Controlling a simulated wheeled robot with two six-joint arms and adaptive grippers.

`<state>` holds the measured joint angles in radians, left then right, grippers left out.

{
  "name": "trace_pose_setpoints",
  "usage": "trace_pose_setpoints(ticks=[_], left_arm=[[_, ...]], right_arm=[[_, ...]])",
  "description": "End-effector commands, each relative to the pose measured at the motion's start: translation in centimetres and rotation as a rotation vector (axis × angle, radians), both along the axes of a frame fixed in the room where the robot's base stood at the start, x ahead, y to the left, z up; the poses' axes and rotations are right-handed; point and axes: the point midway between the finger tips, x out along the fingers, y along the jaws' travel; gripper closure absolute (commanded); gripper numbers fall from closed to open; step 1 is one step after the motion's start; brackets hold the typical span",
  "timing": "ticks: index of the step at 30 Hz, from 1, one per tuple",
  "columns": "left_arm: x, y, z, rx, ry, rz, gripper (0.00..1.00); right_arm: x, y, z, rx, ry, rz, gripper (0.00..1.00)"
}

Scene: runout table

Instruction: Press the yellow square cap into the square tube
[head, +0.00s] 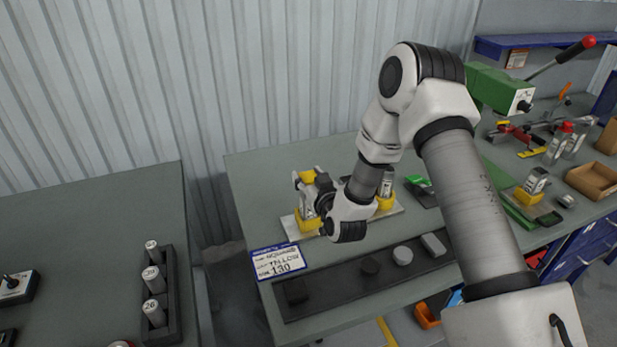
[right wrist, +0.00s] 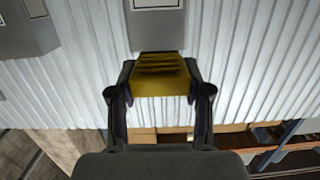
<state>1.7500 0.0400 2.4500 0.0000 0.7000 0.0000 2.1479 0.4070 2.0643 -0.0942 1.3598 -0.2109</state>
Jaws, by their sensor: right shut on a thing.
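The yellow square cap (right wrist: 160,78) is between the two fingers of my right gripper (right wrist: 160,92) in the right wrist view, and the gripper is shut on it. The grey square tube (right wrist: 155,32) lies right beyond the cap, in line with it. I cannot tell whether the cap touches the tube or sits partly in it. In the head view my right gripper (head: 322,186) is at the left end of a pale plate (head: 290,227), beside a yellow holder (head: 306,223). The gripper and wrist partly hide the tube there. My left gripper is out of view.
A second yellow holder (head: 385,203) with a labelled grey part stands on the plate to the right. A sign (head: 277,262) and a dark tray (head: 340,290) lie in front. A green press (head: 497,88) stands at right. The corrugated wall is close behind.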

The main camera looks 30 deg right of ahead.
Motion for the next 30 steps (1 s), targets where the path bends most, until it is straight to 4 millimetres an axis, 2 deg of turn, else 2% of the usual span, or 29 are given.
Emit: trace_pose_setpoints(ticks=[18, 19, 21, 30], left_arm=[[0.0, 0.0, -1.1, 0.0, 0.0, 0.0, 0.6], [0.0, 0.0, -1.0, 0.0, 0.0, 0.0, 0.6], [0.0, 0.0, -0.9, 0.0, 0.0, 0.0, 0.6], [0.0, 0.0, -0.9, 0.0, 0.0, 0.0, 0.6]], right_arm=[[0.0, 0.0, -1.3, 0.0, 0.0, 0.0, 0.78], [0.0, 0.0, -1.2, 0.0, 0.0, 0.0, 0.44], [0.0, 0.0, -1.2, 0.0, 0.001, 0.0, 0.22], [0.0, 0.0, -1.1, 0.0, 0.0, 0.0, 0.22]])
